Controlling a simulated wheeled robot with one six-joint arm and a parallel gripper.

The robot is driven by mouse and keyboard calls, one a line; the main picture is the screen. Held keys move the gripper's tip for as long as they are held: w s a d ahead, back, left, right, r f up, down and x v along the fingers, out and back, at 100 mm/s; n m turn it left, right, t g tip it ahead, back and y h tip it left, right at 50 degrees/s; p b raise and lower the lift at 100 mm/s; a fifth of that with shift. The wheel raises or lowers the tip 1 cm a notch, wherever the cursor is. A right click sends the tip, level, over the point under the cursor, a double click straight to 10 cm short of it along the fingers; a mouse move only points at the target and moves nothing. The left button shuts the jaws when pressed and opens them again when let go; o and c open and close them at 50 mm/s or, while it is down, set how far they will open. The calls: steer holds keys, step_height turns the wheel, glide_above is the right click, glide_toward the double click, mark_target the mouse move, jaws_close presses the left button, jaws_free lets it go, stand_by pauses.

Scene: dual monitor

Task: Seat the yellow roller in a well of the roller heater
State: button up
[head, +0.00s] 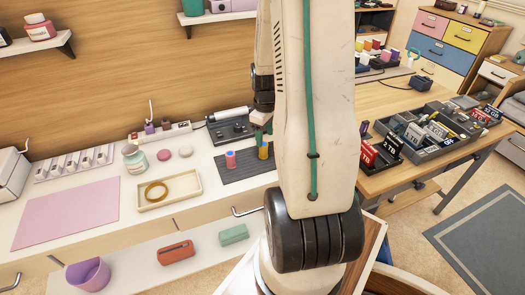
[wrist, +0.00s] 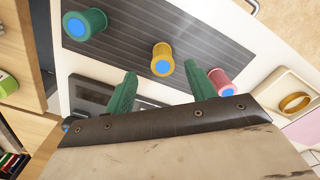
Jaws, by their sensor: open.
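The yellow roller (head: 263,152) stands upright on the dark ribbed mat, partly behind my arm in the head view. In the wrist view the yellow roller (wrist: 162,60) shows its blue end, a little beyond the gap between my green fingertips. My gripper (wrist: 163,80) is open and empty. In the head view my gripper (head: 260,118) is just above the yellow roller. The roller heater (head: 220,131) is a dark box behind the mat, partly hidden by my arm. It also shows in the wrist view (wrist: 88,93), partly covered by my gripper. Its wells cannot be made out.
A pink roller (wrist: 222,82) stands close beside one finger, and a green roller (wrist: 85,24) stands on the other side. The ribbed mat (wrist: 215,45) has bare room around them. A cream tray (head: 168,203) holding a yellow ring lies left of the mat.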

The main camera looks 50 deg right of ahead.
mark_target(264, 144)
step_height(264, 144, down, 7)
steer(key=shift+w+a+f, duration=0.1)
steer(key=shift+a, duration=0.05)
steer(key=c, duration=1.1)
